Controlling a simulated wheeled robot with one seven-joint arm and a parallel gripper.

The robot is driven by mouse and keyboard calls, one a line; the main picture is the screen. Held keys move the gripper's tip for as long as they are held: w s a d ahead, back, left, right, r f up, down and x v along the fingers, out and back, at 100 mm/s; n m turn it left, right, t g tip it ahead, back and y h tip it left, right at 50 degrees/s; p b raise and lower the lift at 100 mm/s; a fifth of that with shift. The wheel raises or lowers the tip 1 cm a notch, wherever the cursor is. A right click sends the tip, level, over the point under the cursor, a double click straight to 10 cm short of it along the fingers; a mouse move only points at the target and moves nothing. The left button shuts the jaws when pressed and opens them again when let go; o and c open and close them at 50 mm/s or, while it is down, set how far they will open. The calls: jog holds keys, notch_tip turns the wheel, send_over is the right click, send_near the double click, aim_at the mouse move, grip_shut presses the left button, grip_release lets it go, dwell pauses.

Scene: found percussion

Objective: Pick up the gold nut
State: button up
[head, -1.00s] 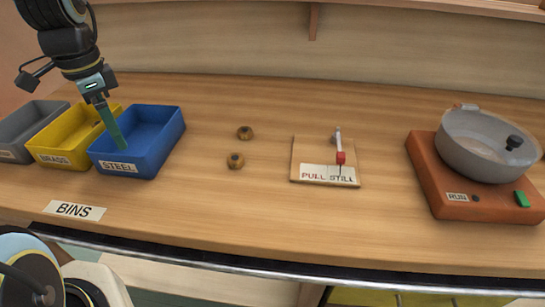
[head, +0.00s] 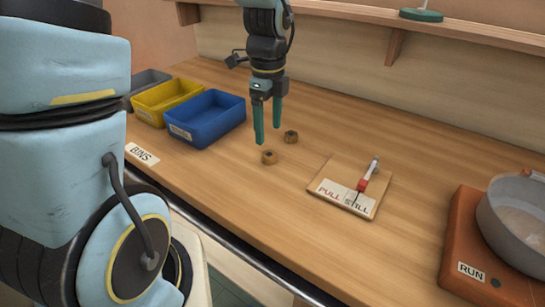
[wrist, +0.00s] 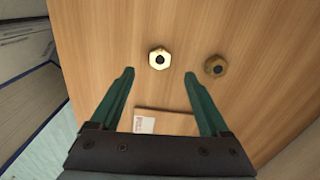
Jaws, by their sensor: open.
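Two hex nuts lie apart on the wooden table. The brighter gold nut (wrist: 159,58) is between and just beyond my fingertips in the wrist view; it appears to be the front nut (head: 269,157) in the head view. The darker, brownish nut (wrist: 215,66) lies to its right in the wrist view and appears to be the rear nut (head: 291,137) in the head view. My gripper (head: 268,133) points down above the table near the nuts, open and empty. Its two green fingers also show in the wrist view (wrist: 159,73). Neither finger visibly touches a nut.
A blue bin (head: 176,128) and a yellow bin (head: 144,113) stand left of the nuts, with a grey bin behind. A board labelled PULL STILL (head: 328,190) with a red-tipped lever lies right. An orange RUN base (head: 455,240) holds a pot. Table around the nuts is clear.

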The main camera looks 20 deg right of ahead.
aim_at(269, 154)
jog(key=shift+s+f+p, duration=0.1)
jog(key=shift+f+p, duration=0.75)
jog(key=shift+f, duration=2.75)
grip_shut()
